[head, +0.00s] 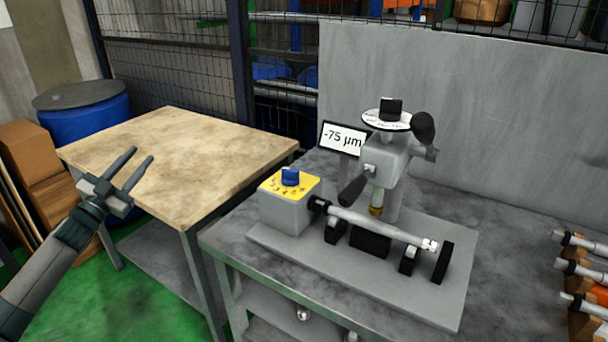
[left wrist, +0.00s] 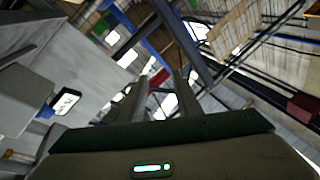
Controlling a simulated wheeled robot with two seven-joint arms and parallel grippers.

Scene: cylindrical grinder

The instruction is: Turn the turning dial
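A small grinder stands on a grey metal table. A grey box with a yellow marked top carries a blue knob (head: 290,176). A black knob (head: 391,107) sits on a white marked disc (head: 385,121) on top of the grinder head. I cannot tell which of the two is the turning dial. A display (head: 341,139) behind reads "-75 µm". My left gripper (head: 143,153) is open and empty, left of the machine, in front of the wooden-topped table. Its fingers also show in the left wrist view (left wrist: 158,92), apart with nothing between them. My right gripper is not in view.
A metal shaft (head: 380,226) lies across black supports on the grinder's base. A wooden-topped table (head: 190,145) stands between my left arm and the machine. Several metal shafts (head: 575,268) lie at the right edge. A blue barrel (head: 90,118) stands at the left.

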